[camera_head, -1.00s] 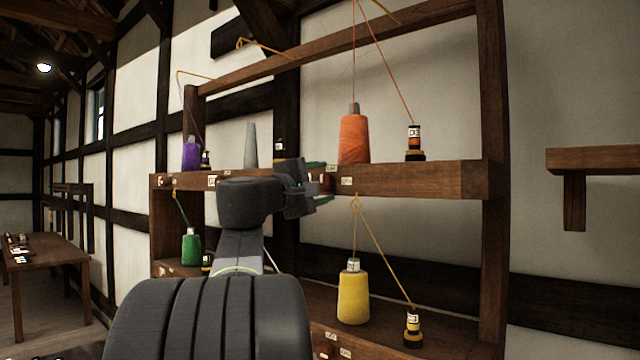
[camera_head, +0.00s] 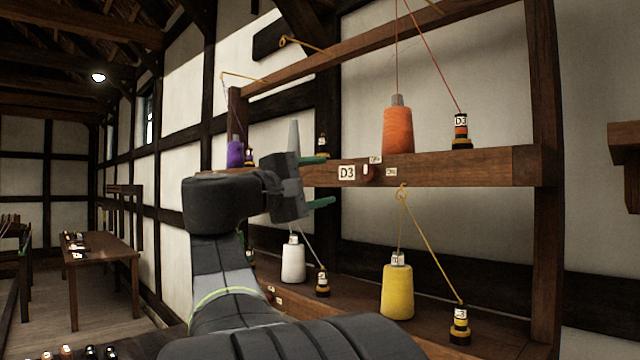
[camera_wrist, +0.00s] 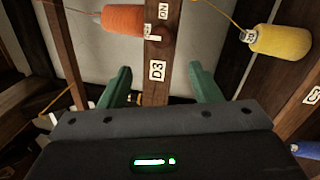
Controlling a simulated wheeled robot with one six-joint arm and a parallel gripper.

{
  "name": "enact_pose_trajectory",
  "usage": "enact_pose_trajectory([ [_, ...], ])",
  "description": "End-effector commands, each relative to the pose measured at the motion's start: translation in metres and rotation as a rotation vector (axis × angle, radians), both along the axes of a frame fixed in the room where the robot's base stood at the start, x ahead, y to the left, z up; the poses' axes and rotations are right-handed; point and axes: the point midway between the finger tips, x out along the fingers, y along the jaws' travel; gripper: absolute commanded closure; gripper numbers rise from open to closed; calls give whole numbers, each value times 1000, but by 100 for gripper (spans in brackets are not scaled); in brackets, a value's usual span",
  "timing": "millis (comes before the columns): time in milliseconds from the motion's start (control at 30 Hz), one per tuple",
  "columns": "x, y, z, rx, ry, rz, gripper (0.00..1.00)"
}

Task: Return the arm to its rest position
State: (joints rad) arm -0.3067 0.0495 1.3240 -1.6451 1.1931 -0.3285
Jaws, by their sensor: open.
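My gripper (camera_head: 318,181) is in the middle of the head view, in front of the wooden rack. Its two green fingers are apart and nothing is between them. In the wrist view the open fingers (camera_wrist: 160,85) show on either side of a white D3 label (camera_wrist: 157,70) on the rack's shelf edge. The gripper and arm hide part of the rack's left side. My arm is bent up from the lower middle of the head view, apart from the cones as far as I can see.
The rack (camera_head: 450,168) holds an orange cone (camera_head: 398,132), a yellow cone (camera_head: 397,290), a white cone (camera_head: 293,262), a purple cone (camera_head: 235,153) and small dark spools with threads. A table (camera_head: 105,250) with small items stands at the left. Floor beside it is open.

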Motion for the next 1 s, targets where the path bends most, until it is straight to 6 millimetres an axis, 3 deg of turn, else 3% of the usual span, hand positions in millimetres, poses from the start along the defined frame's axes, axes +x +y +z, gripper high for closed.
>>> enact_pose_trajectory([
  [533, 5, -6, 1, -1, 2, -2, 43],
  [1000, 48, -62, 11, 1, 2, -6, 43],
])
